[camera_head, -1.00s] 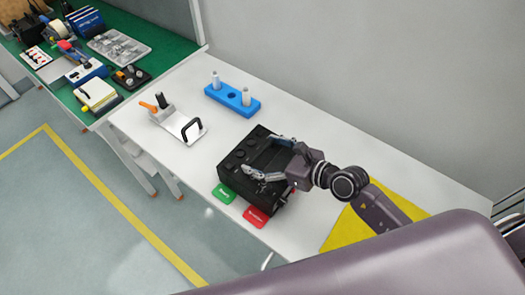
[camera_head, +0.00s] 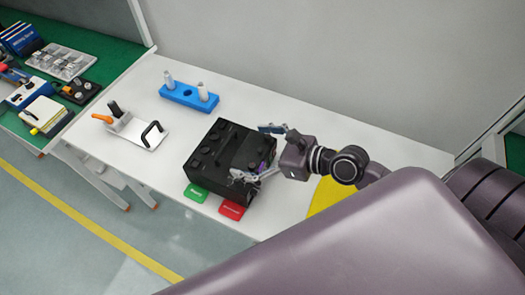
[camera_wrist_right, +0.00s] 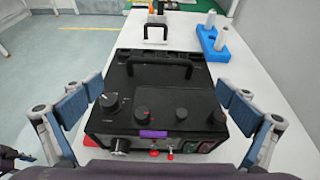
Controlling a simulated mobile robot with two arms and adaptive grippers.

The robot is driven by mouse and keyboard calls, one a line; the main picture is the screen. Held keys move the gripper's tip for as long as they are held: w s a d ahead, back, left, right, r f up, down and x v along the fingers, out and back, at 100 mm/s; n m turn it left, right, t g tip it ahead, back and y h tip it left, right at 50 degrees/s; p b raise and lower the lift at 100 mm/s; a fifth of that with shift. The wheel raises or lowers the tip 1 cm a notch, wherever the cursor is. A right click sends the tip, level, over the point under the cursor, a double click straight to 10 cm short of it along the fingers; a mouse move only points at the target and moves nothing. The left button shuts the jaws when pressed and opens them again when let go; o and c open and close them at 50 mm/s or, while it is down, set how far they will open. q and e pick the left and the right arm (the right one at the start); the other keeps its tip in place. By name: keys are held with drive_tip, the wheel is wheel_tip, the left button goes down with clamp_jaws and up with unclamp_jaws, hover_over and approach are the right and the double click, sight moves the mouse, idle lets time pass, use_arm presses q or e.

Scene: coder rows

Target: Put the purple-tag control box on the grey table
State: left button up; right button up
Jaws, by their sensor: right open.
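The black control box (camera_head: 212,163) sits on the pale table (camera_head: 290,105). It has knobs, a top handle, and a purple tag (camera_wrist_right: 153,134) on the side facing my right gripper in the right wrist view. My right gripper (camera_head: 256,152) is open at the box's right end in the head view, one finger towards each side. In the right wrist view, the open fingers (camera_wrist_right: 157,98) stand left and right of the box, with a visible gap on the right. My left gripper is not in view.
A green card (camera_head: 196,193) and a red card (camera_head: 232,210) lie at the table's front edge by the box. A blue block with pegs (camera_head: 188,97), a white handled fixture (camera_head: 140,131) and a yellow mat (camera_head: 322,197) share the table. A green bench (camera_head: 100,88) stands left.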

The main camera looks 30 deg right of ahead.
drive_tip(key=shift+b+v, duration=0.45)
drive_tip(key=shift+v, duration=1.95)
drive_tip(key=shift+a, duration=0.1)
